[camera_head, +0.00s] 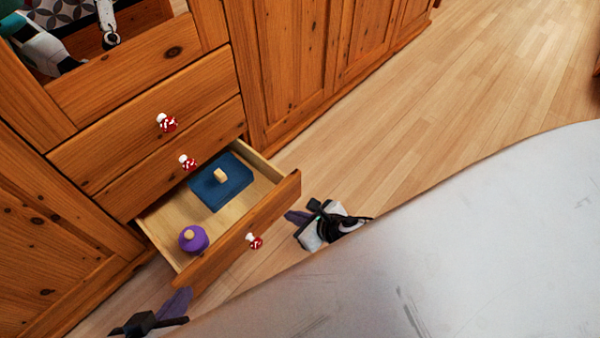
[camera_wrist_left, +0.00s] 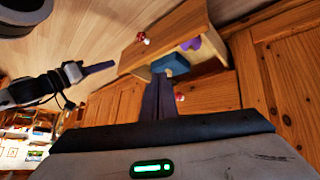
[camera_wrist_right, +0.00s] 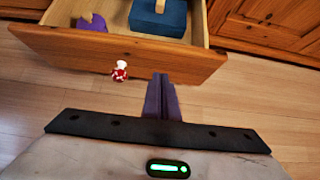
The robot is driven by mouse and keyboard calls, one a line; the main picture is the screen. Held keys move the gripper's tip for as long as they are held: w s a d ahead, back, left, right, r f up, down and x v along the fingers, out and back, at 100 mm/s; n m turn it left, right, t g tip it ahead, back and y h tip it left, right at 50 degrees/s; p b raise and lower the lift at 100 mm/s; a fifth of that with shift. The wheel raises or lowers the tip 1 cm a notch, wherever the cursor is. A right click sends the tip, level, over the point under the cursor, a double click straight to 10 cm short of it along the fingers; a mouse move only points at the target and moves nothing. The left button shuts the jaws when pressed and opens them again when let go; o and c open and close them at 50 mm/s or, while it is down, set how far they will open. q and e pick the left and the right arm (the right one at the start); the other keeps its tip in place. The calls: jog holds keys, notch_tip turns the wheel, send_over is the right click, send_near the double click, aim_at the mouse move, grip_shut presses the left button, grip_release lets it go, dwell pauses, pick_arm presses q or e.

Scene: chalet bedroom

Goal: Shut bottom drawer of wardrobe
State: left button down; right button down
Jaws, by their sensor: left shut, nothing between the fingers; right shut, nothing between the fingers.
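The wardrobe's bottom drawer (camera_head: 240,232) is pulled open, with a red-and-white knob (camera_head: 255,241) on its wooden front. It holds a blue flat box (camera_head: 226,188) with a pale block on top and a purple round object (camera_head: 193,239). My left gripper (camera_head: 180,300) is shut and empty, near the drawer front's near-left end. My right gripper (camera_head: 295,216) is shut and empty, just beyond the front's right end. In the right wrist view the shut purple fingers (camera_wrist_right: 161,95) point toward the drawer front (camera_wrist_right: 120,52), right of the knob. In the left wrist view the drawer (camera_wrist_left: 165,40) appears upside down.
Two shut drawers with similar knobs (camera_head: 167,122) sit above. Wardrobe doors (camera_head: 300,60) extend to the back right. A large pale surface (camera_head: 450,240) fills the lower right. Wooden floor (camera_head: 480,80) is clear to the right of the drawer.

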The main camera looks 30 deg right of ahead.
aim_at(269, 203)
pick_arm(q)
jog(key=shift+w+d+r+t+h+b, duration=0.2)
jog(key=shift+d+r+h+b, duration=0.15)
jog(key=shift+d+b, duration=0.25)
jog(key=shift+w+d+r+t+h+b, duration=0.15)
jog(key=shift+d+r+h+b, duration=0.2)
jog(key=shift+b, duration=0.3)
pick_arm(e)
jog(key=shift+w+a+f, duration=0.35)
jog(key=shift+w+f, duration=0.15)
jog(key=shift+w, duration=0.6)
jog(key=shift+w+a+f, duration=0.4)
jog(key=shift+w+f, duration=0.05)
jog(key=shift+w, duration=0.65)
jog(key=shift+w+a+f, duration=0.35)
jog(key=shift+w+f, duration=0.15)
jog(key=shift+w, duration=0.6)
jog(key=shift+w, duration=0.1)
